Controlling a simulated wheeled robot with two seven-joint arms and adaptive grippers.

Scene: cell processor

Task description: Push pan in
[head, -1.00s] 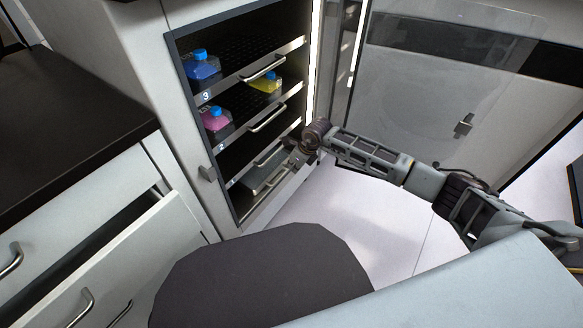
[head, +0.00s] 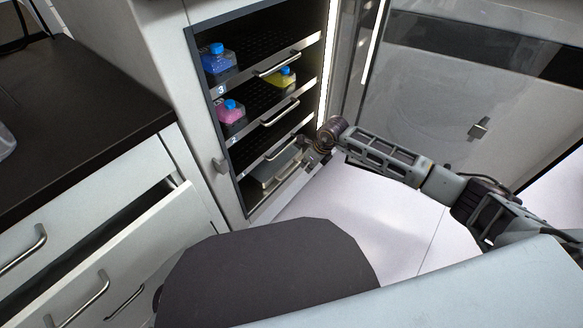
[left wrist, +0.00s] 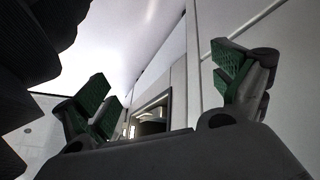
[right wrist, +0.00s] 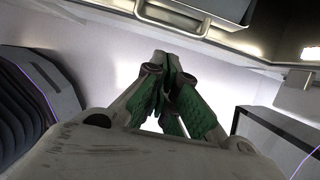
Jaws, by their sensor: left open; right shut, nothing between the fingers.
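The pan (head: 279,164) is a grey, shallow, rectangular tray at the bottom level of the open cabinet; its front part shows near the cabinet opening. My right gripper (head: 308,166) is beside the pan's right front in the head view; I cannot tell whether they touch. In the right wrist view my right gripper (right wrist: 172,65) is shut and empty, below a grey box-like edge with a metal handle (right wrist: 172,27). My left gripper (left wrist: 165,88) is open and empty in the left wrist view, near pale panels, and is outside the head view.
The cabinet (head: 207,95) has upper shelves with a blue bottle (head: 217,65), a yellow bottle (head: 284,80) and a pink bottle (head: 231,114). Its transparent door (head: 440,70) stands open at right. A partly open drawer (head: 130,255) and dark counter (head: 75,120) are at left.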

